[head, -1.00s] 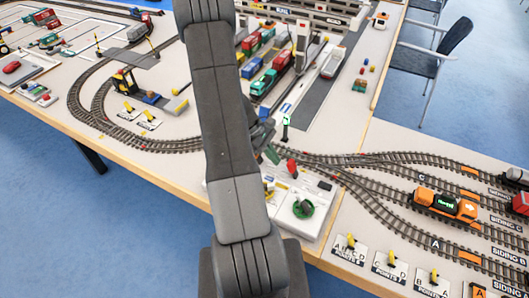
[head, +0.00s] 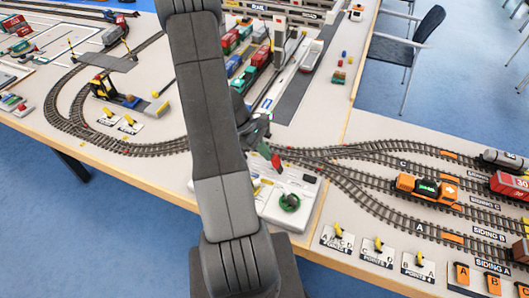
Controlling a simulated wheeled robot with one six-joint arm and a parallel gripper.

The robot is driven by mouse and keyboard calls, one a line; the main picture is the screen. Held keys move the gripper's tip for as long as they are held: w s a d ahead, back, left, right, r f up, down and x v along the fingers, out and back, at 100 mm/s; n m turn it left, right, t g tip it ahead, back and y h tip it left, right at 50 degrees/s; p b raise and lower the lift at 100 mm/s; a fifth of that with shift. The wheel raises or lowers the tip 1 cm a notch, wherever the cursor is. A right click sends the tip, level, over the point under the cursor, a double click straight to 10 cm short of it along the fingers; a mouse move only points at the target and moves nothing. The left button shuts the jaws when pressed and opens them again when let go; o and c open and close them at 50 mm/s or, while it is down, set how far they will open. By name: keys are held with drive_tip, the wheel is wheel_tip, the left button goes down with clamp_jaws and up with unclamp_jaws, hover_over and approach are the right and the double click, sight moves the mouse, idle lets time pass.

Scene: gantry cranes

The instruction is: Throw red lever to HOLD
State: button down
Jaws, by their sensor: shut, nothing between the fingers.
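A small red piece (head: 277,161), which looks like the red lever, stands at the back of a white control panel (head: 308,186) near the table's front edge. Its lettering and any HOLD mark are too small to read. My gripper (head: 265,150) is shut and empty, pointing down just left of the red piece and very close to it. I cannot tell whether they touch. My arm hides the left part of the panel.
Tracks run behind and to the right, with an orange locomotive (head: 427,188). Yellow points levers (head: 378,244) stand at the front right. A crane and containers (head: 245,75) are behind.

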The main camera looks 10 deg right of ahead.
sight(275, 156)
drive_tip(key=shift+s+d+r, duration=0.1)
drive_tip(key=shift+d+r, duration=0.05)
drive_tip(key=shift+r, duration=0.05)
drive_tip(key=shift+s+d+r+t+y+p, duration=0.15)
drive_tip(key=shift+s+d+r+t+y, duration=0.15)
drive_tip(key=shift+d+t+y, duration=0.3)
drive_tip(key=shift+s+d+r+t+y+p, duration=0.15)
drive_tip(key=shift+s+d+r+t+y, duration=0.2)
drive_tip(key=shift+y, duration=0.45)
drive_tip(key=shift+s+d+r, duration=0.15)
drive_tip(key=shift+s+d, duration=0.35)
drive_tip(key=shift+d, duration=0.3)
drive_tip(key=shift+r+p, duration=0.55)
drive_tip(key=shift+r, duration=0.3)
